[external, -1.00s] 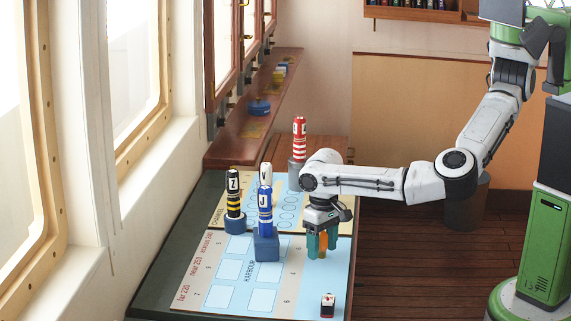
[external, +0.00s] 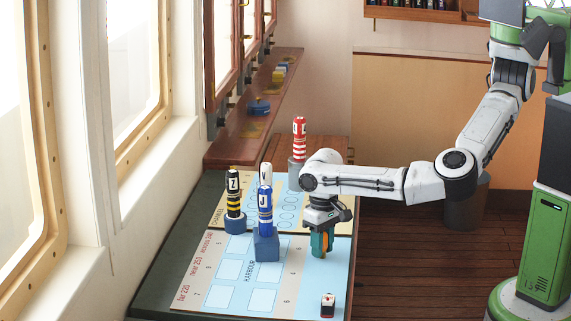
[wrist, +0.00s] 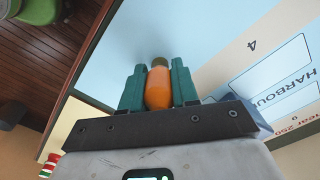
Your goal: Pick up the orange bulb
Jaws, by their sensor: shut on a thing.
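The orange bulb (wrist: 158,88) shows in the wrist view between the two green fingers of my gripper (wrist: 158,85). It has a rounded orange body and a darker brownish cap at its far end. The fingers are shut on it from both sides. In the external view my gripper (external: 321,246) points down over the right side of the light blue chart. A little of the orange bulb (external: 325,240) shows there between the fingers. I cannot tell whether the bulb still touches the chart.
The blue J piece (external: 265,215) stands on a blue block left of my gripper, with a white V piece (external: 266,172) behind it. A black-and-yellow Z piece (external: 233,190) stands farther left. A red-and-white piece (external: 299,140) stands behind. A small dark-and-white item (external: 328,305) lies in front.

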